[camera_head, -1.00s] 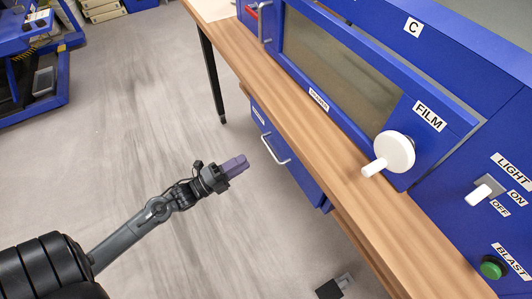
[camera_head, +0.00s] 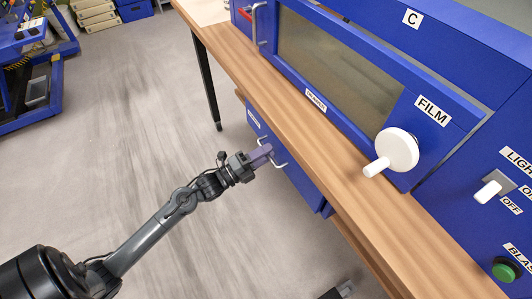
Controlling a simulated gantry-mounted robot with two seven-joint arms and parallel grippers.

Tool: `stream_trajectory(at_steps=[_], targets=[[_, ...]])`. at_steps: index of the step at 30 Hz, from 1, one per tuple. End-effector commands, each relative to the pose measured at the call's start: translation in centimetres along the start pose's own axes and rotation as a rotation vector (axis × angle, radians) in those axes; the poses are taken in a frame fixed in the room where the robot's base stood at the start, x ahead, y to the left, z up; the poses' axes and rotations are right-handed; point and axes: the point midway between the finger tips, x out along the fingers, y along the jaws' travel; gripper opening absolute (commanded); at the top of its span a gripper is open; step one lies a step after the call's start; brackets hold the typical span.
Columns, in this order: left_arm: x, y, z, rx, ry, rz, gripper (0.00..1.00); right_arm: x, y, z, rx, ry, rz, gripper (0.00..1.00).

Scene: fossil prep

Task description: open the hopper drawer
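The blue drawer (camera_head: 307,187) hangs under the wooden bench top on the left side of the bench. It looks closed, with its front flush. Its silver bar handle (camera_head: 282,166) is partly hidden by my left gripper. A small label (camera_head: 254,119) sits on the drawer front, too small to read. My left gripper (camera_head: 268,151) has purple fingers and is right at the handle, overlapping it in the picture. Whether the fingers are around the bar or touching it cannot be told, nor how far apart they are.
The wooden bench top (camera_head: 290,125) carries a blue cabinet with a window (camera_head: 335,65), a white crank knob (camera_head: 397,150), a light switch (camera_head: 488,192) and a green button (camera_head: 506,270). A black table leg (camera_head: 207,85) stands behind the drawer.

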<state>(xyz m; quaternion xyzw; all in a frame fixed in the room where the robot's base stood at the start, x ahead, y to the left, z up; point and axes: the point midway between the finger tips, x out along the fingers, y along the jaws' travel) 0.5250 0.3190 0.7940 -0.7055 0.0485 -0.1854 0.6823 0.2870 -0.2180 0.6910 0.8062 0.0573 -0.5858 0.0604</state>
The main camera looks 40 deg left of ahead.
Motion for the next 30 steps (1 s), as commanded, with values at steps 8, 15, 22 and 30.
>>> stream_trajectory(at_steps=[8, 15, 22, 30], targets=[[0.6, 0.0, -0.02, 0.0, 0.001, 0.0, 0.29, 0.08, 0.01, 0.02, 0.0, 0.0, 0.0, 0.43], [0.57, 0.01, -0.01, 0.0, 0.0, 0.0, 0.12, 0.1, 0.1, 0.05, -0.004, -0.001, 0.003, 0.43], [0.55, 0.01, -0.01, 0.0, 0.0, 0.0, 0.0, 0.11, 0.2, 0.08, -0.008, -0.002, 0.006, 0.43], [0.52, -0.02, -0.2, -0.001, 0.005, 0.001, 0.0, 0.04, 0.19, 0.06, -0.007, -0.002, 0.006, 0.43]])
